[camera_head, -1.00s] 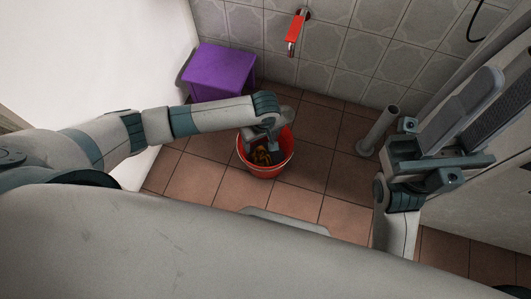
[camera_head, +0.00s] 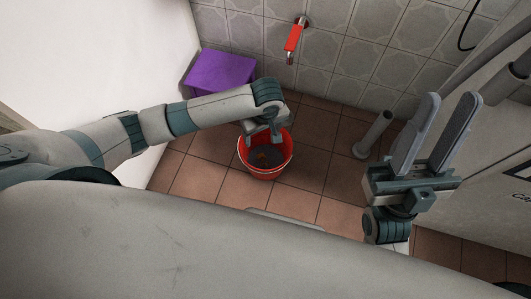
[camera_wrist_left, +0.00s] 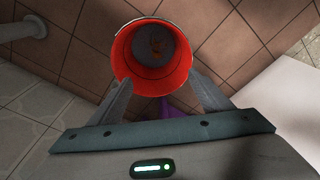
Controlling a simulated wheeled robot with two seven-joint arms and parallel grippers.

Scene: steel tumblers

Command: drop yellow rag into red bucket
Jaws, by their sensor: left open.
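The red bucket (camera_head: 281,166) stands on the tiled floor below my left gripper (camera_head: 265,138). It also shows in the left wrist view (camera_wrist_left: 178,79), with its dark inside facing the camera. My right gripper (camera_head: 450,100) is open and empty at the right, fingers pointing up.
A purple stool (camera_head: 218,72) stands at the back left by the white wall. A red tap (camera_head: 295,38) is on the tiled wall. A grey upright pipe (camera_head: 374,134) stands right of the bucket. The floor between bucket and pipe is clear.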

